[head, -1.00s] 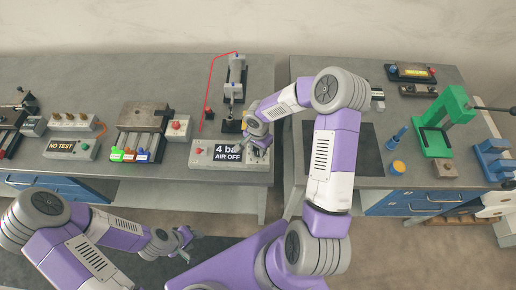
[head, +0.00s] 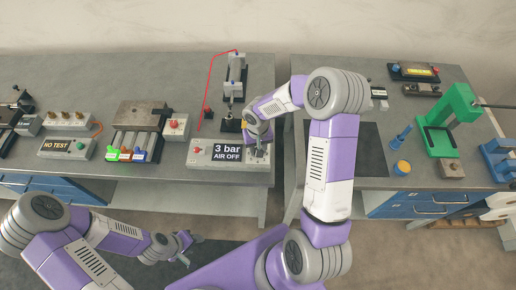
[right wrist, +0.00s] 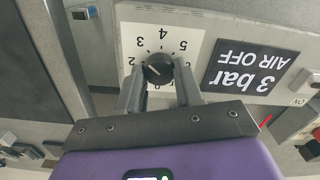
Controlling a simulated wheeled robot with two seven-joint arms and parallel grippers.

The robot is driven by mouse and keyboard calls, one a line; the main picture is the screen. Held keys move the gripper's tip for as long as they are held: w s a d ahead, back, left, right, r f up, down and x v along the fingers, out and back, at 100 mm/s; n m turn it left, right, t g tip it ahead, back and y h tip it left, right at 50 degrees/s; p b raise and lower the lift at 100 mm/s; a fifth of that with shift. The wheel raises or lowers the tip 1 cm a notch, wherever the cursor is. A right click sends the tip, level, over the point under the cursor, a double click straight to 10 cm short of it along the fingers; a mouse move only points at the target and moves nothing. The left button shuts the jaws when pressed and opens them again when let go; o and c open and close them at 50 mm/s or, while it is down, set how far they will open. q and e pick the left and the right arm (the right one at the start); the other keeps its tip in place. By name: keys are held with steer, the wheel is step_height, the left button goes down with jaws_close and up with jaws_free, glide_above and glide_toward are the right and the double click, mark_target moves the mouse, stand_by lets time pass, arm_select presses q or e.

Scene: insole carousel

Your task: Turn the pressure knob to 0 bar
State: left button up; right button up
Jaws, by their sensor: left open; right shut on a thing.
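The black pressure knob (right wrist: 158,69) sits on a white dial plate (right wrist: 184,42) with printed numbers, upside down in the right wrist view. My right gripper (right wrist: 160,88) is shut on the knob, one finger on each side of it. The black display (right wrist: 251,72) beside the dial reads "3 bar AIR OFF"; in the head view the display (head: 228,152) reads the same. There the right gripper (head: 258,147) comes down at the display's right edge and hides the knob. My left gripper (head: 188,247) is open and empty in front of the bench, low in the view.
The control box (head: 200,163) carries a red button (head: 197,149) on its left. A cylinder fixture (head: 234,85) with a red hose stands behind it. A metal block with coloured levers (head: 139,130) is further left. The right bench holds a green press (head: 440,125).

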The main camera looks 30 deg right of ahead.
steer(key=n, duration=0.2)
steer(key=shift+n, duration=0.4)
steer(key=n, duration=0.3)
steer(key=shift+n, duration=0.3)
steer(key=n+p, duration=0.1)
steer(key=n, duration=0.5)
steer(key=shift+a+r, duration=0.1)
steer(key=n+p, duration=0.1)
steer(key=n, duration=0.5)
steer(key=shift+n+p, duration=0.4)
steer(key=n+p, duration=0.1)
steer(key=n, duration=0.3)
steer(key=shift+p, duration=0.3)
steer(key=shift+n+p, duration=0.5)
steer(key=shift+n, duration=0.9)
steer(key=o, duration=1)
steer(key=shift+s, duration=0.1)
